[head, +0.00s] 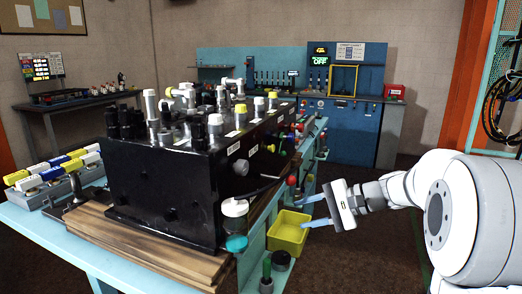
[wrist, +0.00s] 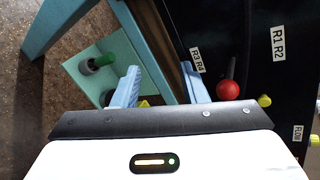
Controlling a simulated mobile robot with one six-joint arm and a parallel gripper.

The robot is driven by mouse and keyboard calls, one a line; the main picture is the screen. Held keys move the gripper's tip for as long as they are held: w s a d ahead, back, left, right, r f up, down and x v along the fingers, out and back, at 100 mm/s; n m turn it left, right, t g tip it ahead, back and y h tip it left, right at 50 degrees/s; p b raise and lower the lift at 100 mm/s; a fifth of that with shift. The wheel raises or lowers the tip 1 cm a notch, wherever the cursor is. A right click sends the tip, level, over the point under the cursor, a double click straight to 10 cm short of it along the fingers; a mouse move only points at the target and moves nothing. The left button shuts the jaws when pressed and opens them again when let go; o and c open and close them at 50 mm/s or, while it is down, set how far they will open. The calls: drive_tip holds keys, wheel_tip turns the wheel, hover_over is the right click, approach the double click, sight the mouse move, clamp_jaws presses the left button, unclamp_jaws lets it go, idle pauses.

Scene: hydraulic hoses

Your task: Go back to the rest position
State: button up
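My gripper (head: 314,211) is at the right of the head view, beside the black hydraulic block (head: 170,185) and above the yellow bin (head: 289,234). Its two light-blue fingers are apart with nothing between them. In the wrist view the open fingers of my gripper (wrist: 162,88) point toward the bench edge and the black block (wrist: 255,60). A red knob or cap (wrist: 228,90) shows just right of the right finger, by the label R3 R4. I see no hose in the gripper.
The block stands on wooden boards (head: 140,246) on a light-blue bench (head: 45,228). A green-topped fitting (head: 266,270) stands on a low shelf near the bin. A blue workstation (head: 345,125) is at the back. Open floor (head: 350,260) lies below my arm.

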drive_tip(key=s+a+n+g+h+p, duration=0.2)
drive_tip(key=s+n+g+h+p, duration=0.3)
drive_tip(key=s, duration=0.8)
drive_tip(key=s+d+n+t+h+p, duration=0.3)
drive_tip(key=s+d+h, duration=0.2)
drive_tip(key=s, duration=0.5)
drive_tip(key=shift+s+d+f+t+h, duration=0.2)
drive_tip(key=shift+s+d+t+h, duration=0.15)
drive_tip(key=shift+h, duration=0.75)
drive_tip(key=shift+a, duration=0.15)
